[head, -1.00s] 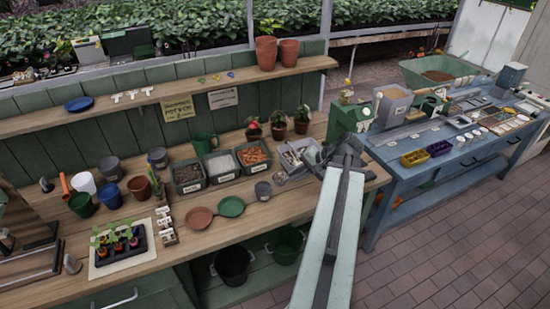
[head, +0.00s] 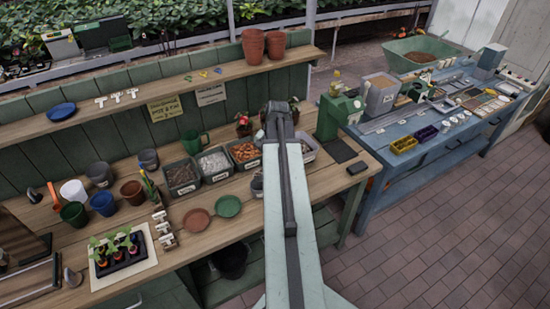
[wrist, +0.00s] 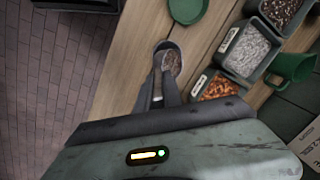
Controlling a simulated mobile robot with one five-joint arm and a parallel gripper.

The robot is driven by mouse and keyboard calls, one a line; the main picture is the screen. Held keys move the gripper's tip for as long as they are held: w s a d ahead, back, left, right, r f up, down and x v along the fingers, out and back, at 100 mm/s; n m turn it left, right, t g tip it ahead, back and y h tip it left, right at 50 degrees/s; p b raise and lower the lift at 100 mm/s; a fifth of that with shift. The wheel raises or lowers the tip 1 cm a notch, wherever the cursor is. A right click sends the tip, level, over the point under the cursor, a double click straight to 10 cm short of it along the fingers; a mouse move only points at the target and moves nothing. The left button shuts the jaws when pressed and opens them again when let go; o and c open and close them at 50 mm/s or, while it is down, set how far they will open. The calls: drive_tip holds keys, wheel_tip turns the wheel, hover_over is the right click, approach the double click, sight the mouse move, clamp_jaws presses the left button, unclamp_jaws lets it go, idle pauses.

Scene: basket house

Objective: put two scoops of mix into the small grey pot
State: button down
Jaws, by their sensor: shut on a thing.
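The small grey pot (head: 257,184) stands on the wooden bench in front of the orange-filled bin, partly hidden by my arm in the head view. In the wrist view my gripper (wrist: 166,78) is shut on what looks like the scoop, mostly hidden between the dark fingers. A grey round vessel holding brown mix (wrist: 172,62) shows at the fingertips. I cannot tell whether it is the scoop's bowl, the pot below, or both overlapping. A pale labelled tray (head: 309,149) is partly behind my arm.
Labelled bins of dark mix (head: 181,176), white grains (head: 214,164) and orange pieces (head: 245,153) stand in a row. A green saucer (head: 228,206) and a terracotta saucer (head: 196,222) lie in front. A green mug (head: 194,141) stands behind.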

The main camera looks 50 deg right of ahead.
drive_tip(key=w+g, duration=0.1)
drive_tip(key=w+g+h, duration=0.1)
drive_tip(key=w+g+b, duration=0.1)
drive_tip(key=g, duration=0.1)
drive_tip(key=shift+w+a, duration=0.35)
drive_tip(key=shift+w+a+g+h+b, duration=0.2)
drive_tip(key=shift+w+g+h+b, duration=0.15)
drive_tip(key=shift+g, duration=0.45)
drive_tip(key=shift+s+a+r, duration=0.1)
drive_tip(key=shift+s+r, duration=0.05)
drive_tip(key=shift+r, duration=0.05)
